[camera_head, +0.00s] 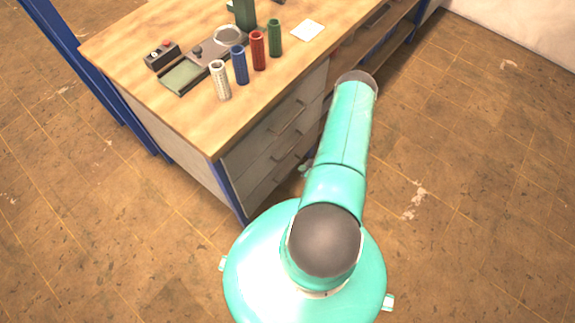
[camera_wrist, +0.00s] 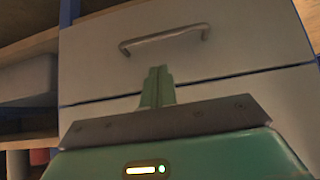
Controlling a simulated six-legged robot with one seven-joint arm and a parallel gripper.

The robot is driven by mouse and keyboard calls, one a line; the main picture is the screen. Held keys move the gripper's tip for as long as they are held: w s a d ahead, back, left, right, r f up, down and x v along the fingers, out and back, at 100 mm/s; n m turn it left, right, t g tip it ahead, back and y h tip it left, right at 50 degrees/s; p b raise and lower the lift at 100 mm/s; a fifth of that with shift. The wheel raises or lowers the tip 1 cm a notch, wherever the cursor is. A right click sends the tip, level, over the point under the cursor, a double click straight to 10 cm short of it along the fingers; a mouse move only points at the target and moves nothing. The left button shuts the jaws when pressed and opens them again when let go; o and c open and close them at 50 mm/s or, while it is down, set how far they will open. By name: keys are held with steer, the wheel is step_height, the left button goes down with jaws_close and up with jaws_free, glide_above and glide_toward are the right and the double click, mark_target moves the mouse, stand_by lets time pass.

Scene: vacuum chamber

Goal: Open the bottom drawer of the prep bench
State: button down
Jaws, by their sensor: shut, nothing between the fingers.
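The prep bench (camera_head: 158,100) has a wooden top and a stack of pale drawers in its front. In the head view the bottom drawer (camera_head: 262,191) is low in the stack, partly hidden by my arm, and looks closed. In the wrist view my gripper (camera_wrist: 158,72) has its green fingers together, with nothing between them. A pale drawer front (camera_wrist: 228,55) with a metal bar handle (camera_wrist: 165,38) is before it; the fingertips appear just below the handle in the picture, not around it. I cannot tell which drawer this is. My gripper is mostly hidden behind my arm in the head view.
On the bench top stand white (camera_head: 220,80), blue (camera_head: 239,65), red (camera_head: 258,50) and green (camera_head: 275,38) cylinders beside a scale-like device (camera_head: 182,77). Open shelves (camera_head: 385,38) adjoin the drawers. The floor (camera_head: 480,200) at right is clear.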

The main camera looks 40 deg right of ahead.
mark_target(292, 170)
steer(key=x, duration=0.9)
steer(key=shift+w+f, duration=0.15)
steer(key=shift+f, duration=0.3)
steer(key=shift+s, duration=0.2)
